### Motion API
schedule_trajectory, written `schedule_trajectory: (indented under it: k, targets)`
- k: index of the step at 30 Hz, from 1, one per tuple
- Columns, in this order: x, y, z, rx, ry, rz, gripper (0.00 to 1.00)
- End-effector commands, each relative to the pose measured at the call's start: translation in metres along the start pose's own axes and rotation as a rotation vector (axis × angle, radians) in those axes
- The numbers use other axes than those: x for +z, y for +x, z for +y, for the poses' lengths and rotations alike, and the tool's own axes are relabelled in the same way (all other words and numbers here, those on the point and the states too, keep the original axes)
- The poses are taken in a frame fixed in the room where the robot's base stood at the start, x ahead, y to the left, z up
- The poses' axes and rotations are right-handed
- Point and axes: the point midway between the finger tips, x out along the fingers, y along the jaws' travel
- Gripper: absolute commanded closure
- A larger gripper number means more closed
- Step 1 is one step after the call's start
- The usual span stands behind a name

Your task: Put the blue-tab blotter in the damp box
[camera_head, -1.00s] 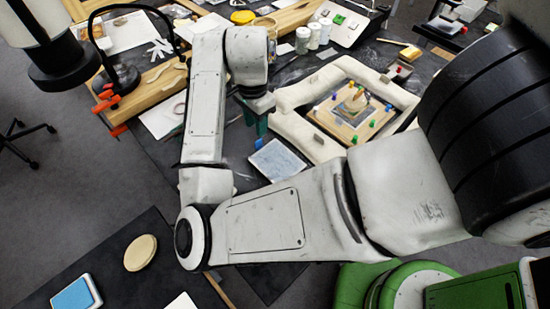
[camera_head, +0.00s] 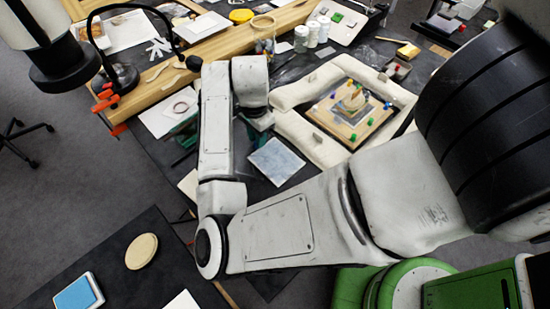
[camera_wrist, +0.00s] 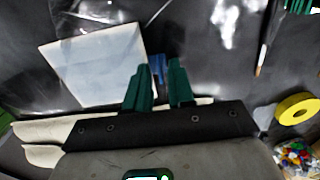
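The blotter (camera_head: 276,162) is a pale blue-white sheet lying flat on the dark bench, right of my forearm. It also shows in the wrist view (camera_wrist: 95,65). Its blue tab (camera_wrist: 157,68) shows between the tips of my gripper's green fingers (camera_wrist: 158,82); in the head view my arm hides it. The fingers stand a little apart, with a gap visible behind the tab. I see no clear grip on it. I cannot identify the damp box with certainty in either view.
Cream padded bolsters (camera_head: 300,92) surround a board with coloured pins (camera_head: 352,108) to the right of the blotter. White jars (camera_head: 312,32) stand behind. A yellow tape roll (camera_wrist: 298,109) and a container of coloured bits (camera_wrist: 295,155) lie right in the wrist view.

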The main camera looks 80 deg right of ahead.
Motion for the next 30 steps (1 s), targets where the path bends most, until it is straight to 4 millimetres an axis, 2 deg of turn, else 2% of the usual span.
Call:
schedule_trajectory:
  k: [1, 7, 23, 30]
  targets:
    - [0.0, 0.0, 0.0, 0.0, 0.0, 0.0, 0.82]
    - [0.0, 0.0, 0.0, 0.0, 0.0, 0.0, 1.0]
    - [0.0, -0.002, 0.0, -0.001, 0.0, 0.0, 1.0]
    - [0.0, -0.019, -0.001, -0.003, 0.002, 0.0, 1.0]
